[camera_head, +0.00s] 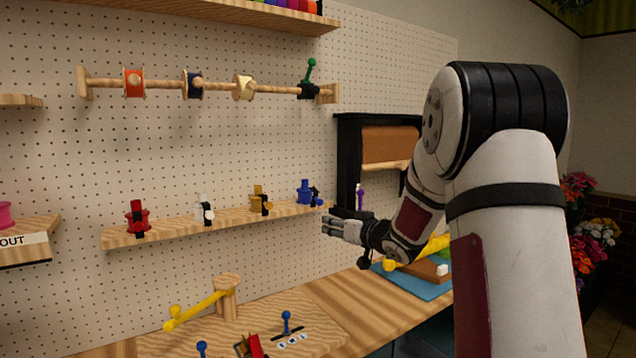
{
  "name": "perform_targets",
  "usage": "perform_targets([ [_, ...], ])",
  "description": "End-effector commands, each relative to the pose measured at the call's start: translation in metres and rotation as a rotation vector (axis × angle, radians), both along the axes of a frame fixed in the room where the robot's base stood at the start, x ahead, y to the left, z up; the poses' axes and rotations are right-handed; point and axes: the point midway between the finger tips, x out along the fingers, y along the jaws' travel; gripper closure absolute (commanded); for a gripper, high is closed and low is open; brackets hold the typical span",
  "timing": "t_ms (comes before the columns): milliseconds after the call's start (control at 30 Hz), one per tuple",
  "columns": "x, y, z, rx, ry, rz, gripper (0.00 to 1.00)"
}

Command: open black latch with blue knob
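A small blue knob (286,317) stands on a stem over a flat black strip near the bench's front; this may be the black latch (288,334). A second blue knob (202,347) shows at the bottom edge, its base cut off by the frame. A blue piece with a black part (306,192) also sits on the shelf's right end. I cannot tell for certain which is the latch. My gripper (332,228) points left in front of the pegboard, just right of and below that shelf end. It touches nothing that I can see. Its finger gap is too small to make out.
Red (137,218), white (203,209) and yellow (260,199) pieces stand on the shelf (170,236). A yellow lever (195,310) on a wooden post and a red piece (250,345) are on the bench. A blue mat (425,287) lies beneath my forearm.

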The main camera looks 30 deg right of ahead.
Motion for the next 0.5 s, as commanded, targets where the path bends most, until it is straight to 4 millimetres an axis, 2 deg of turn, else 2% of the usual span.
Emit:
perform_targets([
  [33,-0.012,-0.007,0.013,0.024,-0.023,0.023,0.63],
  [100,-0.021,-0.011,0.023,0.054,-0.065,0.063,0.63],
  [300,-0.043,-0.019,0.038,0.123,-0.142,0.147,0.63],
  [500,-0.045,-0.018,0.040,0.143,-0.166,0.177,0.63],
])
